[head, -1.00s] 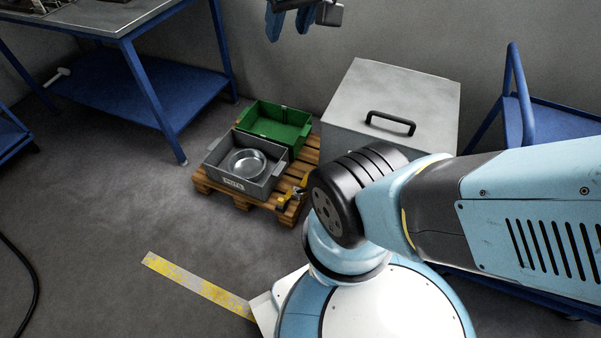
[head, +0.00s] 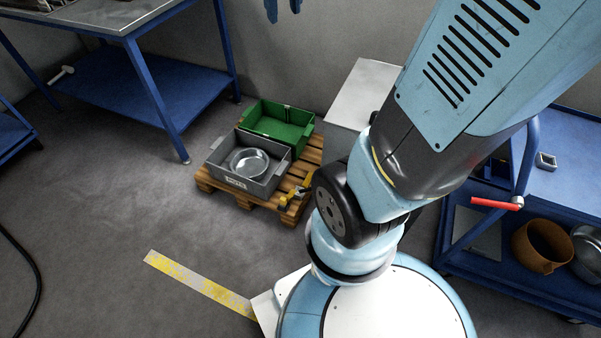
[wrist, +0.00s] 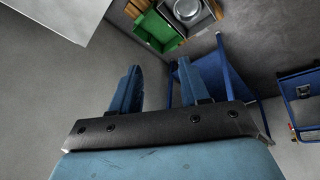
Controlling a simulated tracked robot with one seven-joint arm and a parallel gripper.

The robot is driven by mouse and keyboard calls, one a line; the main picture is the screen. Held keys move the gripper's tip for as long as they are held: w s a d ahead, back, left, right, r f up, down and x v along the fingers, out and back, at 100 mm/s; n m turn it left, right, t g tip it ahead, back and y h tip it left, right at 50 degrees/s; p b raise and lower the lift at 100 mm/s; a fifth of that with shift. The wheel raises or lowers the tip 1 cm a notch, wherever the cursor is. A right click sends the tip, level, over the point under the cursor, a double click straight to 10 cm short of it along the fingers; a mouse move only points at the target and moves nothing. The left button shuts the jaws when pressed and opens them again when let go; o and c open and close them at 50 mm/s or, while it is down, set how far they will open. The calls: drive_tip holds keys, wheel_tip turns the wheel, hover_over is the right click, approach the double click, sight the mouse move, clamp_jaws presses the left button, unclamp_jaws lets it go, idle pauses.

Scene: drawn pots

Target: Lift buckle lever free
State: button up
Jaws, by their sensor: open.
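My gripper (wrist: 160,84) is open and empty in the wrist view, its two blue fingers apart over bare wall and floor. In the head view its blue fingertips (head: 283,8) show at the top edge, high above the pallet. A small yellow-orange piece with a dark part (head: 297,193) sits at the right front of the wooden pallet (head: 240,199). It may be the buckle lever, but it is too small to tell. My gripper is far from it and touches nothing.
A grey crate (head: 215,158) with a metal pan and a green crate (head: 262,131) stand on the pallet. A pale box (head: 365,92) is partly behind my arm.

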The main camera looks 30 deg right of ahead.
drive_tip(key=w+d+f+n+g+h, duration=0.1)
drive_tip(key=w+d+f, duration=0.1)
drive_tip(key=w+f, duration=0.55)
drive_tip(key=w+d+f+n+g+h, duration=0.1)
drive_tip(key=w+d+f, duration=0.2)
drive_tip(key=w+f, duration=0.5)
drive_tip(key=w+d+f+n+g, duration=0.1)
drive_tip(key=w+f, duration=0.3)
drive_tip(key=f, duration=0.6)
drive_tip(key=w+d+f+n, duration=0.15)
drive_tip(key=w+f, duration=0.25)
drive_tip(key=f, duration=0.6)
drive_tip(key=n+g, duration=0.3)
drive_tip(key=n, duration=0.1)
hover_over(305, 190)
drive_tip(key=a, duration=0.3)
wheel_tip(305, 190, down, 45)
drive_tip(key=d+x, duration=0.1)
drive_tip(key=x, duration=1.2)
drive_tip(key=shift+w+f+h, duration=0.2)
drive_tip(key=shift+w+h, duration=0.1)
drive_tip(key=shift+d, duration=0.15)
clamp_jaws()
